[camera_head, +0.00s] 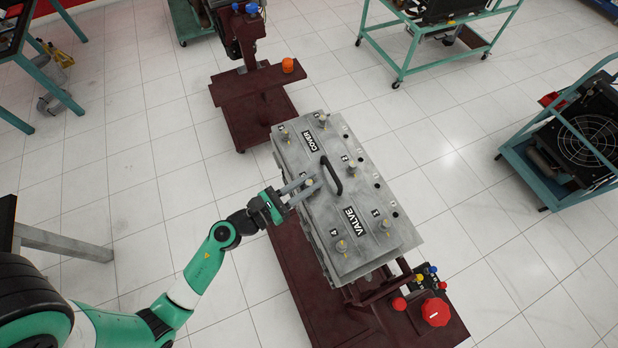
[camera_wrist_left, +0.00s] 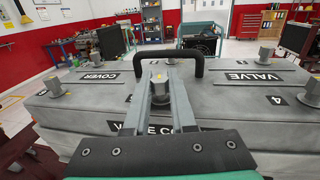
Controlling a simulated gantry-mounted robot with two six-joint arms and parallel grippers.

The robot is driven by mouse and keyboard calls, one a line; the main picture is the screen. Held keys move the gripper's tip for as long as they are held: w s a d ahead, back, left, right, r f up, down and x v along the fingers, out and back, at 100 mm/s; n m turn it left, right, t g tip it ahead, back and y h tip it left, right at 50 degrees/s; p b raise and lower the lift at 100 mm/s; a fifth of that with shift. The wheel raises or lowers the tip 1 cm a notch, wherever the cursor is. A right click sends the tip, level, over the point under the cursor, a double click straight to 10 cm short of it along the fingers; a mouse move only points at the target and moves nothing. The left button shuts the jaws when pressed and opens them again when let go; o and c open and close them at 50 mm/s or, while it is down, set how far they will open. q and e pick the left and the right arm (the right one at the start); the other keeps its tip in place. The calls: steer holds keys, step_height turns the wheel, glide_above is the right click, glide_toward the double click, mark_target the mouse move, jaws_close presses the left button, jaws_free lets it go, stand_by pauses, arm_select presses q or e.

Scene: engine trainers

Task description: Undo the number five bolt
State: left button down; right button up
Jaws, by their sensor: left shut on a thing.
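A grey valve cover (camera_head: 325,215) with a black arched handle (camera_head: 333,174) lies on a dark red engine stand. Several metal bolts with yellow marks stand on its top plate. My left gripper (camera_head: 307,186) reaches in from the left and is shut on the bolt (camera_wrist_left: 160,88) at the middle of the cover's left edge, beside the handle. In the left wrist view the two fingers flank this bolt, with the handle (camera_wrist_left: 168,53) just beyond. This bolt's number label cannot be read. The bolt by label 4 (camera_head: 341,246) stands at the near left corner. My right gripper is not in view.
Other bolts stand nearby, such as one (camera_head: 353,163) right of the handle and one (camera_head: 386,225) near label 1. A teal cart (camera_head: 565,150) stands at the right. Open tiled floor surrounds the stand.

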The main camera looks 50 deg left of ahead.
arm_select(q)
steer(key=n+y+p, duration=0.1)
steer(key=y, duration=0.1)
steer(key=n+y+p, duration=0.1)
steer(key=n+y, duration=0.1)
steer(key=y, duration=0.1)
steer(key=shift+d+r+n+y, duration=0.2)
steer(key=shift+n+y, duration=0.1)
steer(key=shift+a+f+n+g+y+p, duration=0.1)
steer(key=shift+n+g+y+p, duration=0.15)
steer(key=shift+n+g+y, duration=0.65)
steer(key=shift+a+f+n+g+y+p, duration=0.15)
steer(key=shift+n+y, duration=0.45)
steer(key=shift+y, duration=1)
steer(key=c, duration=0.7)
jaws_free()
steer(key=shift+c, duration=0.2)
steer(key=shift+r, duration=0.1)
